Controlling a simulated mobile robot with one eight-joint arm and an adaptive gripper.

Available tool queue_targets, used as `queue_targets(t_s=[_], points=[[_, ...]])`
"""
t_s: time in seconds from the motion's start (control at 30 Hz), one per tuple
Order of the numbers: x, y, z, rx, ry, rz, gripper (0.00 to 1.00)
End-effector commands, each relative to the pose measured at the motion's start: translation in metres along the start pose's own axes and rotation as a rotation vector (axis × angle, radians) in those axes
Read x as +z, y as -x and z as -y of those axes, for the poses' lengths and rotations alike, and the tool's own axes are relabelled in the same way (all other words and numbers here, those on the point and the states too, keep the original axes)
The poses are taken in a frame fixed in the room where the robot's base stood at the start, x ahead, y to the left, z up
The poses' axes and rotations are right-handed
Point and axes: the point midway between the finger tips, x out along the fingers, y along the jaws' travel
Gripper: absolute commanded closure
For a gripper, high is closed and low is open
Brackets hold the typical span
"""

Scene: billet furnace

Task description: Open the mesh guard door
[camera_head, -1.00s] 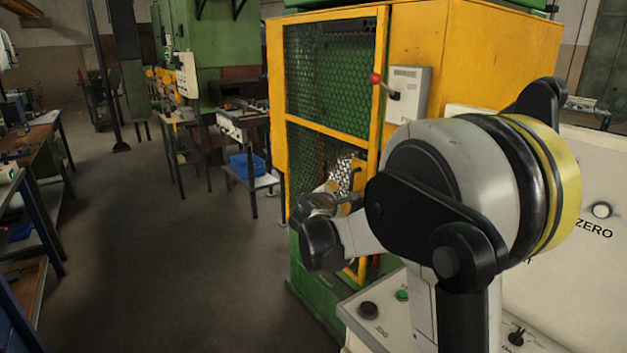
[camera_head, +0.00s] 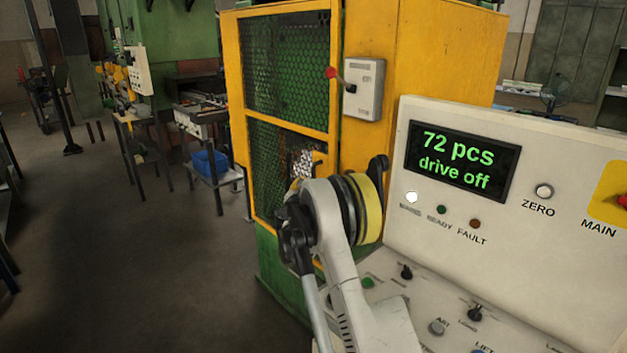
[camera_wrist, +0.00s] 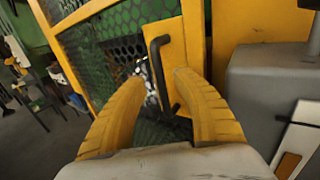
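The mesh guard door (camera_head: 290,75) has a yellow frame with dark green mesh and looks closed in the head view. It also shows in the wrist view (camera_wrist: 113,34). A black bar handle (camera_wrist: 157,70) on a yellow plate stands upright ahead of my gripper (camera_wrist: 157,78). The two yellow fingers are spread apart, one on each side of the handle in the picture. I cannot tell whether either finger touches it.
A grey switch box (camera_head: 363,90) with a red-knobbed lever is on the yellow cabinet right of the door. A control console (camera_head: 455,215) reading "72 pcs drive off" stands at the right. A bench with a blue bin (camera_head: 210,163) is at the left; the floor (camera_head: 110,250) is clear.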

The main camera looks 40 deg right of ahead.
Motion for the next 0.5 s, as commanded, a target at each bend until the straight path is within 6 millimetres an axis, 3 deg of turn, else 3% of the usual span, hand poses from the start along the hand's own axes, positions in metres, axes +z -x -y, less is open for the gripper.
queue_targets(t_s=[0.2, 0.5], points=[[-0.001, -0.035, 0.0, 0.0, -0.001, 0.0, 0.64], [0.001, -0.047, -0.001, 0.001, -0.002, -0.001, 0.64]])
